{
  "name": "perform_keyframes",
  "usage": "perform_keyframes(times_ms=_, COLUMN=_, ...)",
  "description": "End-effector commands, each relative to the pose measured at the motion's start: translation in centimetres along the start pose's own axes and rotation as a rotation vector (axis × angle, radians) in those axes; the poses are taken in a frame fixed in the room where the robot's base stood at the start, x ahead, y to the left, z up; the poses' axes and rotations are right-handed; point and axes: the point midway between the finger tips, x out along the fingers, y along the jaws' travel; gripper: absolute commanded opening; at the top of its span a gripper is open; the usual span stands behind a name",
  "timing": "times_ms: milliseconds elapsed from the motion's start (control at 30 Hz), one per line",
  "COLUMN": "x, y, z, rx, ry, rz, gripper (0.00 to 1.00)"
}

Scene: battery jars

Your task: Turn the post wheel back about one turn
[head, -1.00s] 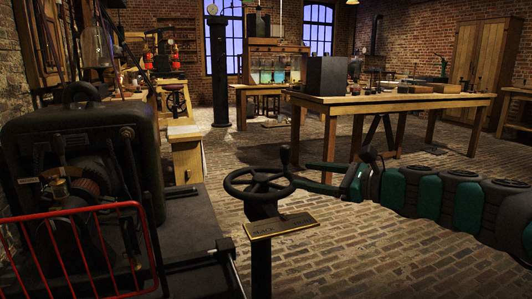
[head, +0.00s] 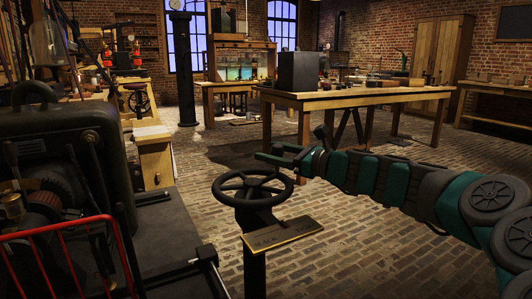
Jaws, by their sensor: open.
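The post wheel (head: 224,188) is a dark spoked handwheel lying roughly level on top of a dark post (head: 254,272). A brass-edged plate (head: 283,234) is fixed at the post's front right; its lettering is too dim to read. My gripper (head: 268,155) is open, its two dark fingers pointing left. In the picture it is just above and beyond the wheel's far right rim. It holds nothing. It appears apart from the rim, though the depth between them is hard to tell.
A large dark machine (head: 60,140) with a red guard rail (head: 112,228) stands at the left. A wooden table (head: 350,100) with a dark box (head: 299,72) stands behind my arm. Brick floor around the post's right side is clear.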

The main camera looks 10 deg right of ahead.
Motion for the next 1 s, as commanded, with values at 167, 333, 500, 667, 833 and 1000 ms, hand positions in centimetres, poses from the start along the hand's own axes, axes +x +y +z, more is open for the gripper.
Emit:
perform_keyframes(times_ms=167, x=1.5, y=0.1, z=-0.1, rx=0.0, ry=0.001, rz=0.002, gripper=0.71)
perform_keyframes(times_ms=333, x=1.9, y=0.1, z=-0.1, rx=0.0, ry=0.001, rz=0.002, gripper=0.71)
perform_keyframes(times_ms=500, x=1.9, y=0.1, z=-0.1, rx=0.0, ry=0.001, rz=0.001, gripper=0.71)
perform_keyframes(times_ms=667, x=1.9, y=0.1, z=-0.1, rx=0.0, ry=0.001, rz=0.001, gripper=0.55)
perform_keyframes(times_ms=833, x=1.9, y=0.1, z=-0.1, rx=0.0, ry=0.001, rz=0.001, gripper=0.36)
perform_keyframes(times_ms=1000, x=1.9, y=0.1, z=-0.1, rx=0.0, ry=0.001, rz=0.001, gripper=0.17)
